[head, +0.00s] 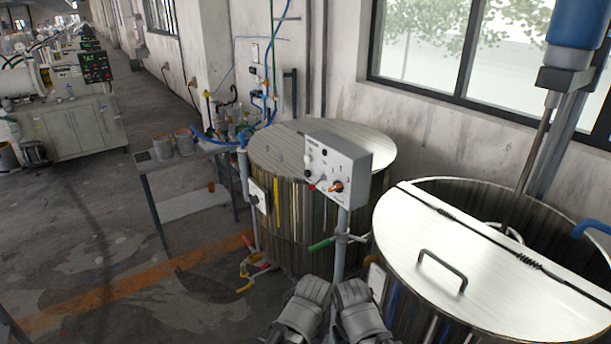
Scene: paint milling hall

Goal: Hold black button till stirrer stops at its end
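A grey control box (345,162) stands on a post between two steel tanks. Its face carries several small controls. A black round button (324,153) is near the top, another dark knob is at the lower left, and an orange-red one (338,187) is at the lower right; the labels are too small to read. The stirrer has a blue motor (577,33) at the upper right and a shaft (532,145) reaching into the right tank; its lower end is hidden. My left gripper (311,286) and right gripper (350,288) are side by side below the box, apart from it. Their finger openings do not show clearly.
The right tank has a half lid (440,235) with a handle, its back half open. The left tank's lid (300,145) is closed. A green-handled valve (321,245) projects by the post. A small table (195,150) with cans stands left. Floor at left is mostly clear.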

